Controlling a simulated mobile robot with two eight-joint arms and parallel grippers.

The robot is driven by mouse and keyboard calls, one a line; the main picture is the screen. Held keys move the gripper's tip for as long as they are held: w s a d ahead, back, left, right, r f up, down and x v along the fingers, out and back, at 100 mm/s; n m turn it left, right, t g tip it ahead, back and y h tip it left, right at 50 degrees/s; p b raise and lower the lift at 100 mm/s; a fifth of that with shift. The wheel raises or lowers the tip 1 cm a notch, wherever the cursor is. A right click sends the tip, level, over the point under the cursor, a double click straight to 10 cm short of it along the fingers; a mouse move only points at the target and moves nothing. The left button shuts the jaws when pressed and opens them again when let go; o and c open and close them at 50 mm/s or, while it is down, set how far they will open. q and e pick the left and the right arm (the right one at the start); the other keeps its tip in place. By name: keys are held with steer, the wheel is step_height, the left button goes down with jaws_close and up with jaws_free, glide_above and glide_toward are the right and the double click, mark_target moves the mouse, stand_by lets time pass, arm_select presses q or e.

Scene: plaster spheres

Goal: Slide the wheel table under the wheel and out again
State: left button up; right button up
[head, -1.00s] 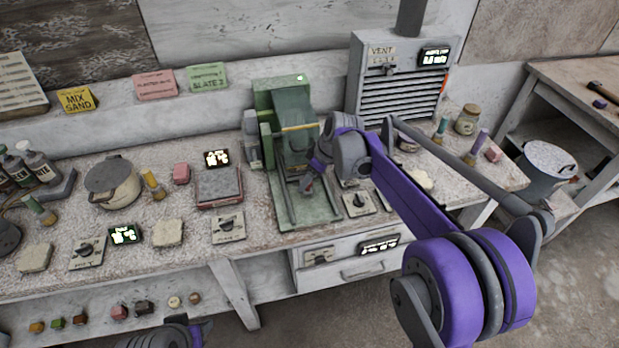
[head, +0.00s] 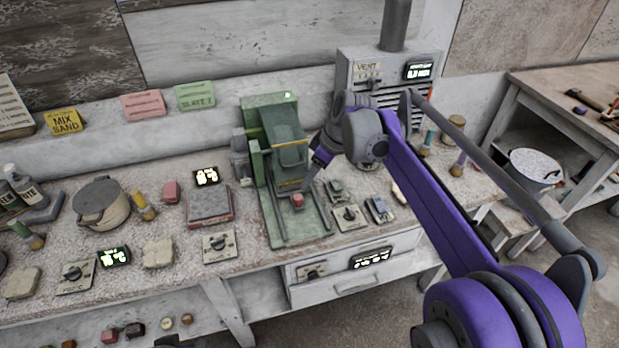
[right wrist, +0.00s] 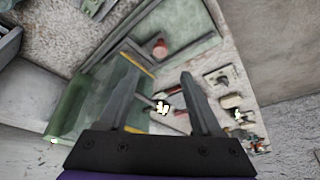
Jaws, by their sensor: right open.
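A green machine (head: 280,150) with a hooded upper part stands on the bench in the head view. Its flat green base (head: 282,232) has rails at the front. A small red block or knob (head: 298,201) sits low between the rails, and it also shows in the right wrist view (right wrist: 162,48). I cannot clearly make out the wheel or the table's edges under the hood. My left gripper is out of view.
A vent box (head: 385,75) stands behind my right arm. Small dial plates (head: 350,216) lie right of the machine, and a square red-edged plate (head: 209,207) and a lidded pot (head: 99,203) lie left. A drawer (head: 355,285) is below the bench top.

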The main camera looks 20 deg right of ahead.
steer(key=shift+s+d, duration=0.1)
steer(key=shift+s, duration=0.05)
steer(key=c, duration=0.4)
steer(key=s+d+n, duration=0.1)
steer(key=s+n, duration=0.1)
steer(key=s+d+n+y+b, duration=0.1)
steer(key=s+n, duration=0.1)
steer(key=n, duration=0.1)
steer(key=s+d+f+n+t+b, duration=0.1)
steer(key=s+n, duration=0.1)
steer(key=shift+s+n+y, duration=0.2)
steer(key=shift+n+y, duration=0.1)
steer(key=shift+y, duration=0.1)
jaws_close()
steer(key=a+f, duration=0.1)
steer(key=f, duration=0.1)
steer(key=w+a+f+n+b, duration=0.1)
steer(key=f, duration=0.2)
steer(key=w+a+f+n, duration=0.1)
steer(key=a+f, duration=0.1)
steer(key=shift+w+f+b, duration=0.2)
steer(key=shift+f+b, duration=0.1)
steer(key=shift+f, duration=0.05)
steer(key=w, duration=0.3)
steer(key=shift+w+a+f, duration=0.1)
steer(key=shift+a+f, duration=0.3)
steer(key=shift+w+a, duration=0.1)
steer(key=shift+w, duration=0.35)
